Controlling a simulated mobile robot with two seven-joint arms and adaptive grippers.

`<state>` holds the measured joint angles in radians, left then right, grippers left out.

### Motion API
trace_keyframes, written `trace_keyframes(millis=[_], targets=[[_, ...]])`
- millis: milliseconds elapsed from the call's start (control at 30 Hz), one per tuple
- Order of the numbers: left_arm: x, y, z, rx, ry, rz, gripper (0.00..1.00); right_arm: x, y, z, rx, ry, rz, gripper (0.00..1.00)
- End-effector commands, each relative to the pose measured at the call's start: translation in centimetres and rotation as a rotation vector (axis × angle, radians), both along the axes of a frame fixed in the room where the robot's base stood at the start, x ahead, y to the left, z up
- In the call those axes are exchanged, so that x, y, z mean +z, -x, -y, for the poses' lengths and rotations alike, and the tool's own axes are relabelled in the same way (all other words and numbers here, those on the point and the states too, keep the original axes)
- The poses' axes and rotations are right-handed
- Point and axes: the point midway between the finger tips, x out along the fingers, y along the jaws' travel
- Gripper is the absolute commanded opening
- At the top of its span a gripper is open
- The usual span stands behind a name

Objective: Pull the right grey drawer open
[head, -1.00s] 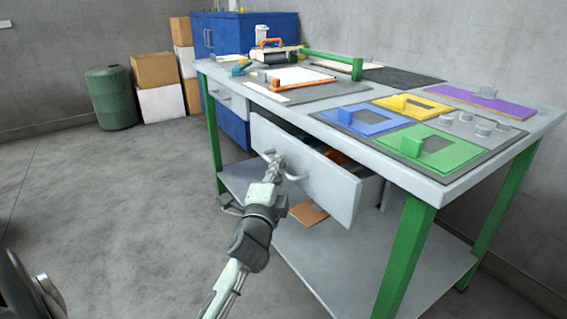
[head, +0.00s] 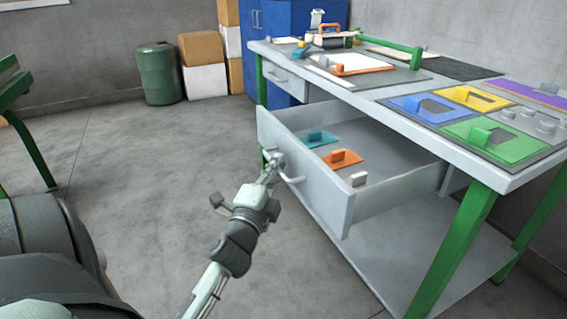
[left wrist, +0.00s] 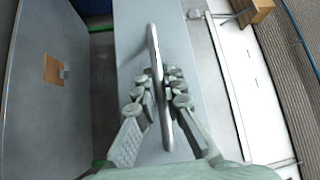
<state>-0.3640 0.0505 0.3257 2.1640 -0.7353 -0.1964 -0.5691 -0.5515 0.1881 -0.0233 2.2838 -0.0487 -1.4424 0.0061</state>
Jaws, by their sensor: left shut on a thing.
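The right grey drawer (head: 311,183) stands well out from the workbench in the head view. Inside it lie a teal-handled piece (head: 316,138), an orange-handled piece (head: 342,158) and a small white-handled piece (head: 358,179). My left gripper (head: 274,162) is at the drawer's bar handle (head: 292,180). In the left wrist view the fingers (left wrist: 160,95) close around the handle (left wrist: 155,60), one on each side of the bar. My right gripper is not in view.
The workbench top (head: 372,97) carries blue, yellow and green plates with handles. The left drawer (head: 287,78) is shut. A green barrel (head: 160,75) and boxes stand at the back wall. The floor left of the drawer is clear.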

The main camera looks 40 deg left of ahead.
Motion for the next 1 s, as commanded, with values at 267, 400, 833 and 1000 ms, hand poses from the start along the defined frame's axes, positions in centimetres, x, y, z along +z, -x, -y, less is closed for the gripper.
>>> trace_keyframes(millis=[267,400,833,1000], targets=[[-0.1,0.1,0.0,0.000,0.001,-0.001,0.00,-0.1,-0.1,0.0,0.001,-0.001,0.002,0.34],[-0.1,0.1,0.0,-0.001,0.001,0.000,0.10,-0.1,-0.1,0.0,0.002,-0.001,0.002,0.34],[0.0,0.1,0.0,0.000,0.000,0.000,0.31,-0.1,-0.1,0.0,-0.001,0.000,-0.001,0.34],[1.4,0.1,-0.1,-0.002,-0.006,0.003,0.31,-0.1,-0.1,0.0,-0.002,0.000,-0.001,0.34]])
